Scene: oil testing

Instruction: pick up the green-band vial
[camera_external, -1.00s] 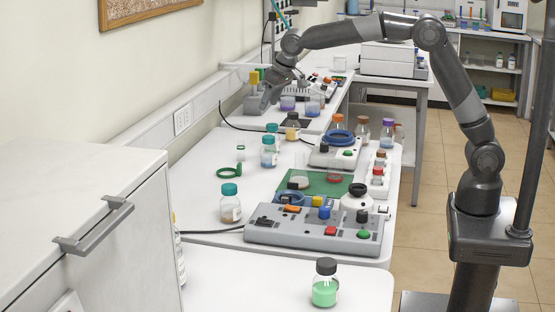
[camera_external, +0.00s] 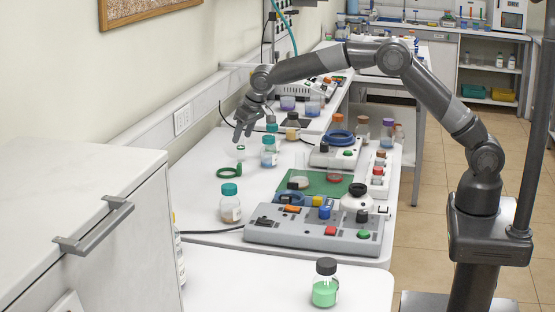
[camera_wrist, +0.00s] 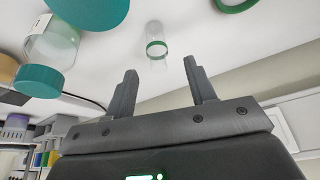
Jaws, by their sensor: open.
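The green-band vial (camera_external: 240,152) is a small clear vial with a green ring, standing upright on the white table near the wall, just left of a teal-capped bottle. In the wrist view the green-band vial (camera_wrist: 156,47) appears beyond and between the fingertips, apart from them. My gripper (camera_external: 243,131) is open and empty, pointing down just above the vial. Its two fingers also show in the wrist view (camera_wrist: 160,68), spread apart. From outside, the small gap between fingertips and vial is hard to judge.
A teal-capped bottle (camera_external: 268,152) with blue contents stands close to the right of the vial. A green ring (camera_external: 230,173) lies in front. A grey control box (camera_external: 315,232) and a green mat (camera_external: 322,184) lie nearer. The wall (camera_external: 150,60) rises to the left.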

